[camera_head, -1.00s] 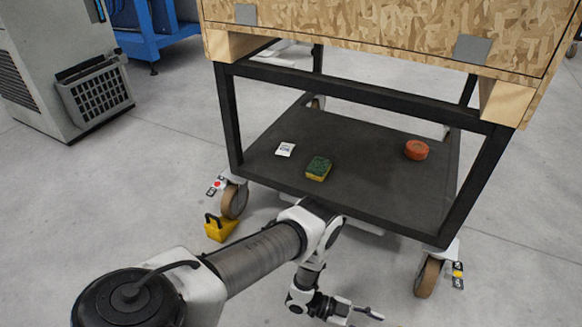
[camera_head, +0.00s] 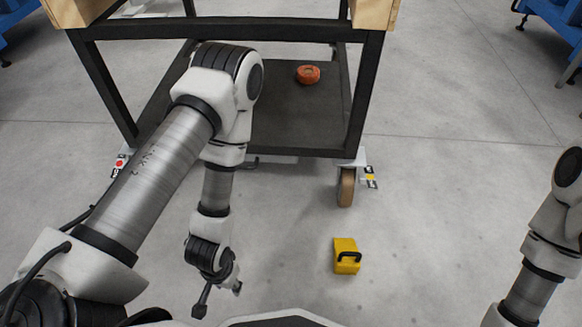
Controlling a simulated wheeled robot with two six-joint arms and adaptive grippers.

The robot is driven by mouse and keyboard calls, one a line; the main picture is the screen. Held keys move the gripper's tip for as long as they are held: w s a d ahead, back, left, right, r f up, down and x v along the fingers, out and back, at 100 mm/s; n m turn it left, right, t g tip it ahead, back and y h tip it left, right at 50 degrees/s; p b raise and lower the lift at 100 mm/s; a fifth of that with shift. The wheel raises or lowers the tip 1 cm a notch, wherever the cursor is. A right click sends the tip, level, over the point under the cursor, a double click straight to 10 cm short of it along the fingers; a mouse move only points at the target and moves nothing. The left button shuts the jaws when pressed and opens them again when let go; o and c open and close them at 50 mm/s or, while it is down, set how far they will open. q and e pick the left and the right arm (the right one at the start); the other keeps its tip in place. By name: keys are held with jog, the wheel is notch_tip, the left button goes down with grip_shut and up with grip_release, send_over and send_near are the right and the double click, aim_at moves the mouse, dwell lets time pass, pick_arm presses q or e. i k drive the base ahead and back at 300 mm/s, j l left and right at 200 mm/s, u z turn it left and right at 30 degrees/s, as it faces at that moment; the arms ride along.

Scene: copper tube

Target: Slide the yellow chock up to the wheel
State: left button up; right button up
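A yellow chock (camera_head: 345,262) with a black handle stands on the floor, a short gap in front of the cart's right caster wheel (camera_head: 346,188). The wheel is brown, under the cart's front right corner, beside a label with a yellow dot. My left gripper (camera_head: 219,299) hangs to the left of the chock, apart from it; its two fingers look spread and nothing shows between them. My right arm comes in at the right edge, but its gripper is out of the picture. The cart's left front wheel is hidden behind my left arm.
The black cart frame (camera_head: 362,100) carries a wooden crate (camera_head: 372,13). An orange roll (camera_head: 308,74) lies on its lower shelf (camera_head: 290,120). The floor right of the chock is clear. Blue equipment stands at the back edges.

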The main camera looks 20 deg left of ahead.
aim_at(347, 248)
jog(key=i+l, duration=0.1)
jog(key=l, duration=0.35)
jog(key=i+l+u, duration=0.1)
jog(key=l, duration=0.35)
jog(key=i+l, duration=0.1)
jog(key=l, duration=0.4)
